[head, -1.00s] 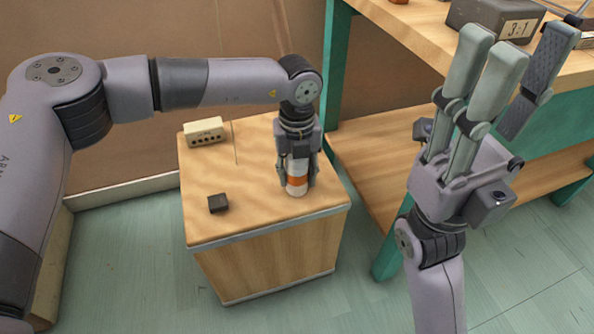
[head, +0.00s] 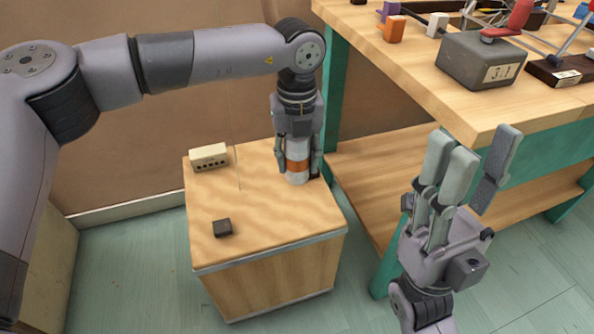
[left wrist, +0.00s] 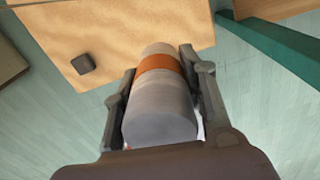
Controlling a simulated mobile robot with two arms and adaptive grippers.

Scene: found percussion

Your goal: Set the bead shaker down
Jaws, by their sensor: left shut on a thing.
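The bead shaker (head: 297,148) is a pale grey-white cylinder with an orange band. My left gripper (head: 298,168) is shut on it, with fingers on both sides, and holds it roughly upright at the back right of a wooden box top (head: 265,208). I cannot tell whether its lower end touches the top. In the left wrist view the shaker (left wrist: 160,105) lies between the two fingers (left wrist: 158,95), its far end over the wooden surface. My right gripper (head: 473,160) is open and empty, fingers pointing up, in front of the workbench.
A cream block with holes (head: 209,157) and a small dark cube (head: 222,228) sit on the box top. The workbench (head: 400,60) at right carries a grey weight (head: 480,62), an orange block (head: 394,29) and other items. The box top's middle is clear.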

